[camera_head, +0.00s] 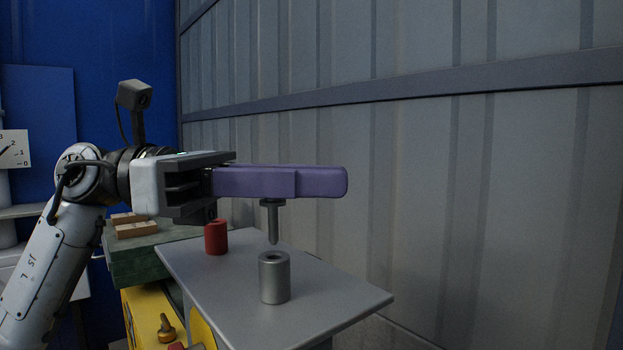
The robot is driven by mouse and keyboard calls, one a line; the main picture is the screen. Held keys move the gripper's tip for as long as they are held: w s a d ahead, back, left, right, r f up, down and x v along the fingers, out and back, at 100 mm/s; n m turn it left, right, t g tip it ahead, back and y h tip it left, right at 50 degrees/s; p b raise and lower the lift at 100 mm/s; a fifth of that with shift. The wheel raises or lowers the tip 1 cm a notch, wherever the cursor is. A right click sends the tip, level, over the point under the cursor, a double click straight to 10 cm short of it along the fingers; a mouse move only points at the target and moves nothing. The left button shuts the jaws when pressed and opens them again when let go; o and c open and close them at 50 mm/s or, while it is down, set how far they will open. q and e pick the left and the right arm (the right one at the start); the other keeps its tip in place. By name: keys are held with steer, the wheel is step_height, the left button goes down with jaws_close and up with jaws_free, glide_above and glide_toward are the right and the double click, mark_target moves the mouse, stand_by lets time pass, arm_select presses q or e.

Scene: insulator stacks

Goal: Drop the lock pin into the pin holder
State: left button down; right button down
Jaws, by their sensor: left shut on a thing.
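My left gripper (208,187) is shut on the rear end of a long purple tool (300,182), held level above the grey table. The lock pin (273,222), a dark grey pin with a wider head and a pointed tip, hangs upright under the tool's front part. How it is fixed to the tool is hidden. The pin holder (275,280), a silver hollow cylinder, stands upright on the table below. The pin's tip is a little above the holder's open top and looks roughly in line with it, apart from it. My right gripper is not in view.
A red hollow cylinder (216,238) stands on the grey table (340,298), left of and behind the holder. A green box (135,262) with wooden blocks (135,228) and a yellow unit (150,318) are at lower left. The table's right part is clear; a corrugated wall (480,200) rises behind.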

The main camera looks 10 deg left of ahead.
arm_select(q)
steer(key=shift+f+b, duration=0.7)
steer(key=shift+f, duration=0.05)
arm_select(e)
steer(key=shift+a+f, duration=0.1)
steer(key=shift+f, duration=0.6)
